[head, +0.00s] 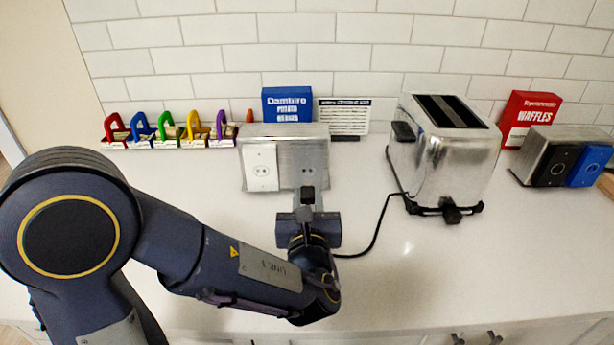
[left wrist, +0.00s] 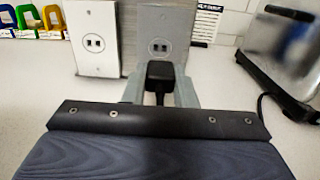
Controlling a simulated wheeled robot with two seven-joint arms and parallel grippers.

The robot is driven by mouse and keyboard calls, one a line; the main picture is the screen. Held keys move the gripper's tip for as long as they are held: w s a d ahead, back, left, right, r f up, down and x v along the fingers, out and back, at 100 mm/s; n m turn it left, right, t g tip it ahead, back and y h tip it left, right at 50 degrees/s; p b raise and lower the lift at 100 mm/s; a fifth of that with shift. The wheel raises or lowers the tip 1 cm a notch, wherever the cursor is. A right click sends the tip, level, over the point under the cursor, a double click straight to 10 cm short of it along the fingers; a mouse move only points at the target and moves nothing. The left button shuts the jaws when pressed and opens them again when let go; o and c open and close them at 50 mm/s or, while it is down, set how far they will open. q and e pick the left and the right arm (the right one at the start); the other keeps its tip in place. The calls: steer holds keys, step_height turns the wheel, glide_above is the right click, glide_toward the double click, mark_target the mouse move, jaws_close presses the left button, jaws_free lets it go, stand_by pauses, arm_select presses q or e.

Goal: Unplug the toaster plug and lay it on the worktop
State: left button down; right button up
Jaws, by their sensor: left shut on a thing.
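My left gripper (head: 307,203) is shut on the black toaster plug (head: 308,193), low in front of the steel socket box (head: 285,134). In the left wrist view the plug (left wrist: 160,76) sits between the grey fingers (left wrist: 160,92). The right-hand socket (left wrist: 161,46) shows its holes uncovered above the plug, so the plug looks out of it; the gap is hard to judge. The chrome toaster (head: 445,150) stands to the right. My right gripper is not in view.
Coloured clip-like objects (head: 166,128) stand in a row at back left. A blue box (head: 288,104) and a printed card (head: 343,115) are behind the socket box. A red waffle box (head: 530,115) and another steel box (head: 545,145) stand right. The front worktop right of my arm is clear.

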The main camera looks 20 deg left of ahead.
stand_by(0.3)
arm_select(q)
steer(key=shift+s+d+b, duration=0.1)
steer(key=shift+s+d, duration=0.8)
steer(key=shift+d, duration=0.9)
steer(key=shift+s+d+b, duration=0.15)
steer(key=shift+s+d, duration=0.7)
steer(key=shift+d, duration=1)
steer(key=shift+s+d+b, duration=0.1)
steer(key=shift+s+d, duration=0.8)
steer(key=shift+d, duration=0.9)
steer(key=shift+f, duration=0.15)
steer(key=shift+f+b, duration=1.1)
steer(key=shift+f, duration=0.1)
steer(key=c, duration=1.1)
jaws_free()
steer(key=shift+v, duration=3.95)
